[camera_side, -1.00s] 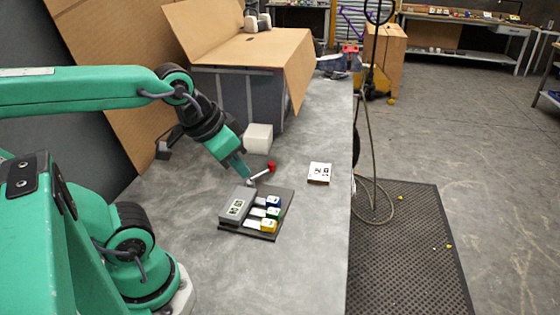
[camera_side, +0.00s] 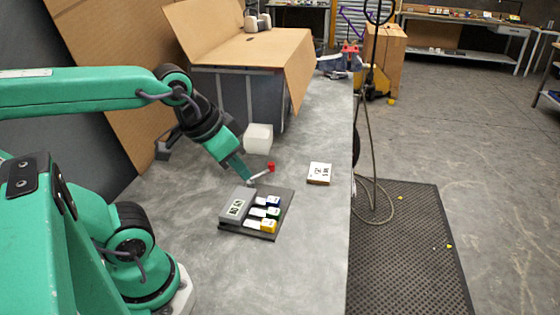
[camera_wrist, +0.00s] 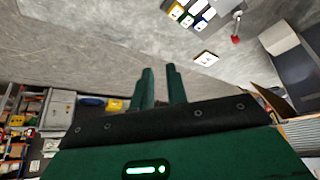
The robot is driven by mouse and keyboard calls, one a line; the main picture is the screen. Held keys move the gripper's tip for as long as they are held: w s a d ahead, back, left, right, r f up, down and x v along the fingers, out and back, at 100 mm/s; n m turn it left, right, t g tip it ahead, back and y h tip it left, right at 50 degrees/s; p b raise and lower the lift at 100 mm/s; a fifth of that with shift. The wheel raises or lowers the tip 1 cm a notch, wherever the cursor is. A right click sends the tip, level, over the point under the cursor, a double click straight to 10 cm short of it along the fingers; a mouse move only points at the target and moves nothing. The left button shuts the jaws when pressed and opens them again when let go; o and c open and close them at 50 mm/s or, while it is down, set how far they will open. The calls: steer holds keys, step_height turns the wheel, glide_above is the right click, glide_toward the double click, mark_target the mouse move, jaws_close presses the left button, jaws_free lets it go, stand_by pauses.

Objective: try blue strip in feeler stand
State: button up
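The feeler stand (camera_side: 234,231) is a dark base with a grey block on the bench. Strips with blue, green and yellow ends lie side by side on it. The blue strip (camera_side: 273,201) is the farthest of the three in the side view; in the wrist view the blue end (camera_wrist: 201,28) shows near the top. My gripper (camera_side: 248,181) points down just beyond the stand in the side view. In the wrist view my gripper (camera_wrist: 161,72) has its fingers apart with nothing between them.
A red-ended pale rod (camera_side: 262,174) lies beyond the stand, its pale end overlapping my fingertips in the side view. A white block (camera_side: 258,138) stands behind it. A small printed card or box (camera_side: 319,173) lies to the right. The bench between is clear.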

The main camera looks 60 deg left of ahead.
steer(key=o, duration=0.3)
steer(key=shift+w, duration=0.1)
steer(key=m+g, duration=0.5)
steer(key=m, duration=0.5)
glide_above(267, 199)
steer(key=f, duration=1.4)
steer(key=shift+d+f, duration=0.15)
steer(key=shift+d, duration=0.05)
steer(key=shift+w+a+f+g, duration=0.1)
steer(key=shift+a+f+g, duration=0.2)
steer(key=shift+f, duration=0.15)
steer(key=shift+f, duration=3.9)
